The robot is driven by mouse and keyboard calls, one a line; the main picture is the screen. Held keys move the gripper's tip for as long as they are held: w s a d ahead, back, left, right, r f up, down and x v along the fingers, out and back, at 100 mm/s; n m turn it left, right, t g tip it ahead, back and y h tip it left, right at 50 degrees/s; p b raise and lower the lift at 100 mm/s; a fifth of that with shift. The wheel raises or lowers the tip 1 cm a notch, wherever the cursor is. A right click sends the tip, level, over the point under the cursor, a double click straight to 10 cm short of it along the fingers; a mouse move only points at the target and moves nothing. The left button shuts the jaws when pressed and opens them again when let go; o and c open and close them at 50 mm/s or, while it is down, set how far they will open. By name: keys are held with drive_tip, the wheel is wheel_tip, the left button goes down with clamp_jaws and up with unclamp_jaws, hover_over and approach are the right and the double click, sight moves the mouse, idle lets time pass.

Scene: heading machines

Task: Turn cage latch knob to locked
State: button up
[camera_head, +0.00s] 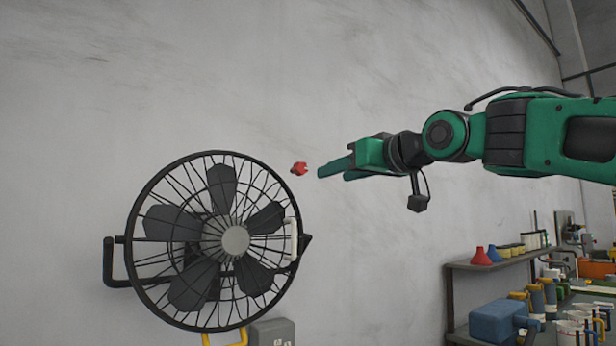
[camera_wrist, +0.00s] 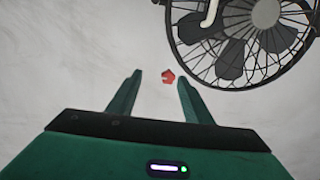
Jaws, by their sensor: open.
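A small red knob (camera_head: 299,169) shows in the head view at the upper right of the round black fan cage (camera_head: 143,193). I cannot tell which way the knob is turned. My green gripper (camera_head: 335,166) is just right of the knob, with its fingers pointing toward it. In the wrist view the red knob (camera_wrist: 168,76) appears a little beyond the fingertips, between their lines and nearer the right one. My gripper (camera_wrist: 160,76) is open and empty there, apart from the knob. The fan cage (camera_wrist: 172,45) fills the upper right of the wrist view.
A white handle (camera_head: 294,240) is on the cage's right side, and a black side handle (camera_head: 108,262) sticks out left. A grey box (camera_head: 272,332) is below the fan. A shelf (camera_head: 450,300) with bottles and containers stands at the lower right. The wall around the knob is clear.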

sight(303, 170)
drive_tip(key=shift+n+y, duration=0.3)
drive_tip(key=shift+y, duration=0.1)
drive_tip(key=w+a, duration=0.2)
drive_tip(key=w+a+r, duration=0.1)
drive_tip(key=w+a, duration=0.2)
drive_tip(key=w+a+r, duration=0.1)
drive_tip(key=w+a, duration=0.1)
drive_tip(key=w, duration=0.1)
drive_tip(key=shift+w+a+r, duration=0.1)
drive_tip(key=shift+a, duration=0.25)
